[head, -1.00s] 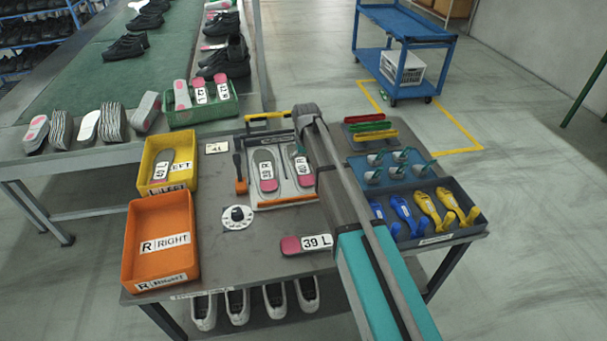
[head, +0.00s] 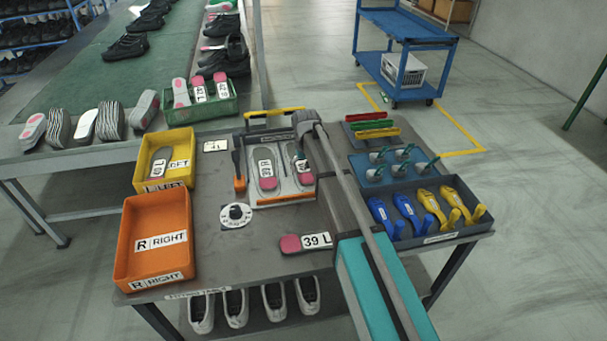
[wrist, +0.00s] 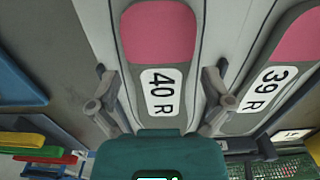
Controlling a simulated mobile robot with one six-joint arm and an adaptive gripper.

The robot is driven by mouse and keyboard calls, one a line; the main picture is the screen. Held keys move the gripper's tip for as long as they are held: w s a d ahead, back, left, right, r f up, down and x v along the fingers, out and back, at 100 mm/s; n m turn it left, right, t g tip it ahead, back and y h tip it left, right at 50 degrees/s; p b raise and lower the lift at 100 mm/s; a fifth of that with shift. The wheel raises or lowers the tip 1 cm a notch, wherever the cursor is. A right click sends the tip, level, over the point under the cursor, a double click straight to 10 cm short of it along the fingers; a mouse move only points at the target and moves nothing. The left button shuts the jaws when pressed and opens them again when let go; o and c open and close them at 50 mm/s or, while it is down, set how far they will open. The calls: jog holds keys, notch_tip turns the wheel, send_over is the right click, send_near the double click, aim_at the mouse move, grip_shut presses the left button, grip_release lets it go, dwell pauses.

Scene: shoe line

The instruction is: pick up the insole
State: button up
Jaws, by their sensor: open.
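The 40 R insole (wrist: 159,40), grey with a pink heel, lies flat on the light board (head: 285,197) in the head view. My gripper (wrist: 160,90) is open, with one finger on each side of the insole in the wrist view. Whether the fingers touch it I cannot tell. The 39 R insole (wrist: 285,70) lies beside it on the same board. In the head view my arm partly covers the right-hand insole (head: 304,172), and the fingers are hard to make out. A 39 L insole (head: 305,242) lies on the table's front part.
A yellow bin (head: 186,141) holding an insole and an empty orange bin (head: 123,250) stand at the left. A green crate (head: 215,109) stands behind. Blue and yellow tools lie in a dark tray (head: 440,238) at the right.

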jog(key=shift+f+b, duration=0.4)
jog(key=shift+f, duration=0.25)
jog(key=c, duration=0.8)
jog(key=shift+r, duration=0.2)
notch_tip(320, 180, up, 2)
jog(key=shift+r+p, duration=0.1)
jog(key=shift+p, duration=1.15)
jog(key=s+d+r+p, duration=0.1)
jog(key=s+r+p, duration=0.2)
jog(key=s, duration=0.1)
jog(key=s+d+r+p, duration=0.2)
jog(key=s+r+p, duration=0.2)
jog(key=s+d+r+p, duration=0.2)
jog(key=s+r+p, duration=0.1)
jog(key=s, duration=0.2)
jog(key=shift+d+r+p, duration=0.2)
jog(key=shift+r+p, duration=0.05)
jog(key=shift+p, duration=0.05)
